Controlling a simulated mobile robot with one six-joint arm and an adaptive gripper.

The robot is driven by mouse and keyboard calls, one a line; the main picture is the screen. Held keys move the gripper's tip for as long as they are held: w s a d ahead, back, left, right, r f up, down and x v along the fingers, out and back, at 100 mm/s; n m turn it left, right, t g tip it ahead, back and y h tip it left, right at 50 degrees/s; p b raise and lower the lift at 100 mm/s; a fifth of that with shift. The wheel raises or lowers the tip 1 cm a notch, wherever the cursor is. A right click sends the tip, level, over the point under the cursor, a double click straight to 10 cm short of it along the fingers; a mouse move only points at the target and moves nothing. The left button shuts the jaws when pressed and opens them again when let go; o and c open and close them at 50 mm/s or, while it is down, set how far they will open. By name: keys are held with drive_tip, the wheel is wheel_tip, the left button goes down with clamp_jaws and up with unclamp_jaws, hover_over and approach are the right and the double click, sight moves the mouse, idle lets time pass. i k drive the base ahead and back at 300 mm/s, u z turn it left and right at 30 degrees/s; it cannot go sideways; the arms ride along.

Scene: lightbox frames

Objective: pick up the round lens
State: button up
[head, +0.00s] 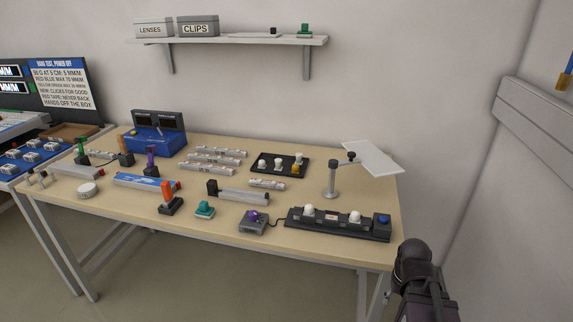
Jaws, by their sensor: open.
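A small, low, round whitish disc (87,189) lies at the front left of the table, near the edge. It is the only loose round flat piece I can make out, but it is too small to tell for sure that it is the round lens. It stands apart from the things around it. Part of my dark arm shows at the lower right, beside the table's right front corner and far from the disc. My gripper's fingertips do not show.
The wooden table (225,228) holds a blue twin-display box (158,140), an orange-topped joystick (169,195), a black strip with white knobs (330,222), a black tray (262,172) and a lamp stand (332,180). A shelf (230,41) bears boxes marked LENSES (152,29) and CLIPS (198,28).

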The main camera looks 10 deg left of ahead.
sight(263, 165)
drive_tip(key=z, duration=0.6)
drive_tip(key=k, duration=1.1)
drive_tip(key=u, duration=1.25)
drive_tip(key=i, duration=0.75)
drive_tip(key=z, duration=0.1)
